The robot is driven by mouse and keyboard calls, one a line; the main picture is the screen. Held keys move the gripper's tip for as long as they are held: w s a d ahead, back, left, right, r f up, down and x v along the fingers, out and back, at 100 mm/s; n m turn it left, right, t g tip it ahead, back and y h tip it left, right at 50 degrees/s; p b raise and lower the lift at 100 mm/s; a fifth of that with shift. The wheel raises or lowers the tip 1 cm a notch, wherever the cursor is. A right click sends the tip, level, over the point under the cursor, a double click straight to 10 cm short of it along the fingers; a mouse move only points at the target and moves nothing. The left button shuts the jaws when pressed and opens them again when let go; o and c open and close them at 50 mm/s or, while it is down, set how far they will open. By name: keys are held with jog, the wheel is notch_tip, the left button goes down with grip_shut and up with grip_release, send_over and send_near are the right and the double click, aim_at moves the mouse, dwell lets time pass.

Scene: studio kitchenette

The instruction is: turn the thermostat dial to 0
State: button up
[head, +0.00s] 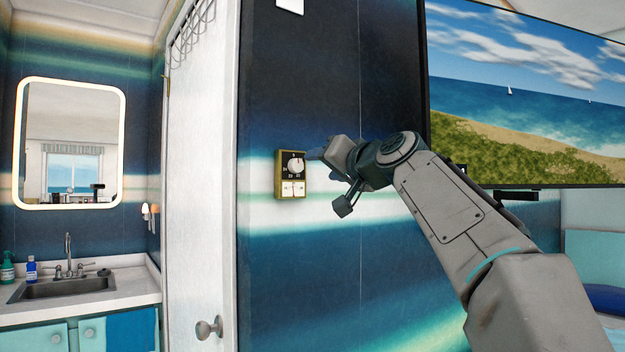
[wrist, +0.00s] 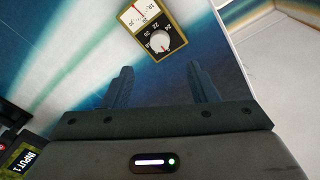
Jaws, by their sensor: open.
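The thermostat (head: 291,187) is a small gold-framed box on the striped wall, left of my gripper in the head view. Its round white dial (head: 295,165) sits on a dark upper face with numbers, above a pale lower panel. In the wrist view the thermostat (wrist: 139,15) appears rotated, and its dial (wrist: 160,41) shows a red mark near its lower edge. The number the dial points to is too small to tell. My gripper (head: 318,153) is just right of the thermostat; its fingers (wrist: 161,78) are open and empty, apart from the dial.
A wall-mounted screen (head: 530,95) with a beach picture is right of my arm. A white door (head: 200,180) with a round knob (head: 209,328) stands left of the thermostat. A sink (head: 65,288) and lit mirror (head: 70,143) are far left. The wall below the thermostat is clear.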

jog(key=shift+b+v, duration=0.4)
jog(key=shift+v, duration=1.1)
jog(key=shift+f, duration=0.1)
jog(key=s+f+g+h+p, duration=0.25)
jog(key=f+p, duration=0.25)
jog(key=f, duration=0.4)
jog(key=s+f+g+h+p, duration=0.2)
jog(key=s+f+g+p, duration=0.25)
jog(key=f, duration=0.35)
jog(key=s+d+f+g+h+p, duration=0.2)
jog(key=s+d+f+g+p, duration=0.1)
jog(key=s+f, duration=0.6)
jog(key=s+d+f+g+h+p, duration=0.2)
jog(key=s+d+f+p, duration=0.3)
jog(key=s+f, duration=0.5)
jog(key=s+g+p, duration=0.1)
jog(key=s, duration=0.2)
jog(key=shift+s+f+n, duration=0.2)
jog(key=shift+n, duration=0.2)
